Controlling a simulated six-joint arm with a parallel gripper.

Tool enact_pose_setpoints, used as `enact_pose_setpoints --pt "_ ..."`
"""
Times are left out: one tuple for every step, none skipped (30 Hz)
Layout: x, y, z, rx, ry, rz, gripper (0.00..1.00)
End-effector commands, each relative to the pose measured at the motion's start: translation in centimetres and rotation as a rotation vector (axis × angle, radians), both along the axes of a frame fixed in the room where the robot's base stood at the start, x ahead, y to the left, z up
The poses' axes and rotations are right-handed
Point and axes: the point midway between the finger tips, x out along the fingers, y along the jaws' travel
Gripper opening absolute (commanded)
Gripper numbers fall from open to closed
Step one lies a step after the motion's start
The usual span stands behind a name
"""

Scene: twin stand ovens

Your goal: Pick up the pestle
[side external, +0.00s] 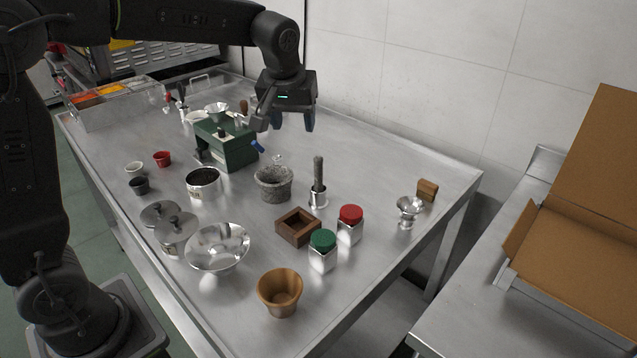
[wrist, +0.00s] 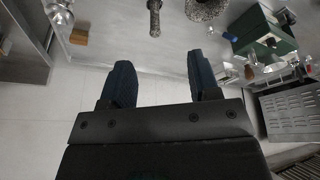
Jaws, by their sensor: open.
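My gripper (side external: 282,122) is open and empty, above the back part of the table, up and to the left of the pestle in the side view. In the wrist view my two blue-padded fingers (wrist: 160,84) are apart with nothing between them.
A green box (side external: 226,146) stands left of the mortar. A wooden square frame (side external: 298,226), a green-lidded jar (side external: 322,250) and a red-lidded jar (side external: 349,224) stand in front of the pestle. A metal bowl (side external: 217,247) is nearer. The table right of the pestle is mostly clear.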

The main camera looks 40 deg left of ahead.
Motion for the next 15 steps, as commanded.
enact_pose_setpoints --pt "1.9 0.3 -1.2 0.0 0.016 0.04 0.56" --pt "2.9 0.4 -1.8 0.0 0.019 0.063 0.56" --pt "4.0 0.6 -2.5 0.001 0.023 0.093 0.56" --pt "4.8 0.8 -3.0 0.002 0.025 0.113 0.56" --pt "5.5 0.9 -3.5 0.003 0.028 0.133 0.56" --pt "6.2 1.0 -4.1 0.002 0.031 0.154 0.56" --pt "6.7 1.1 -4.5 0.003 0.032 0.169 0.56" --pt "7.1 1.2 -4.8 0.004 0.033 0.179 0.56" --pt "7.5 1.3 -5.1 0.004 0.034 0.192 0.56" --pt "7.7 1.3 -5.3 0.005 0.033 0.199 0.56" --pt "7.9 1.4 -5.6 0.005 0.034 0.204 0.56" --pt "8.1 1.4 -5.9 0.006 0.035 0.21 0.56" --pt "8.2 1.5 -6.1 0.006 0.036 0.212 0.56" --pt "8.3 1.6 -6.5 0.006 0.036 0.213 0.56" --pt "8.4 1.7 -7.0 0.006 0.038 0.213 0.56"
